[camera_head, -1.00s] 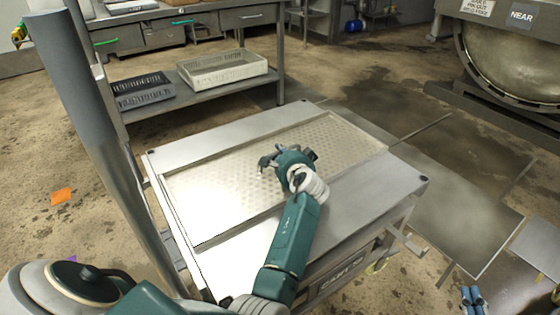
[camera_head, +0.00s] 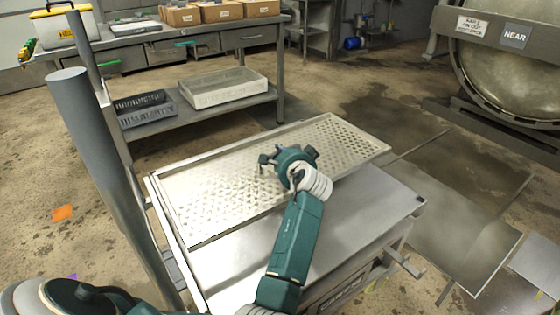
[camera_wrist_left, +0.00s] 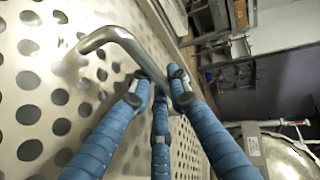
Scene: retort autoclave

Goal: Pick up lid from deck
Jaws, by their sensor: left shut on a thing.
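The lid (camera_head: 210,190) is a wide perforated metal sheet with a raised rim. In the head view it appears raised above the grey metal deck (camera_head: 365,210) of a cart and hides the deck's back part. My left gripper (camera_head: 270,168) is over the lid's middle. In the left wrist view the blue fingers (camera_wrist_left: 160,88) are closed around the bent metal handle (camera_wrist_left: 112,33) on the lid (camera_wrist_left: 35,110). The gripper's own body hides the handle in the head view. My right gripper is not in view.
A grey post (camera_head: 95,140) stands at the cart's left. Behind is a bench with a lower shelf holding a dark crate (camera_head: 145,112) and a pale crate (camera_head: 215,88); boxes (camera_head: 220,11) stand on top. A large round vessel (camera_head: 510,65) is at right. Open floor lies between.

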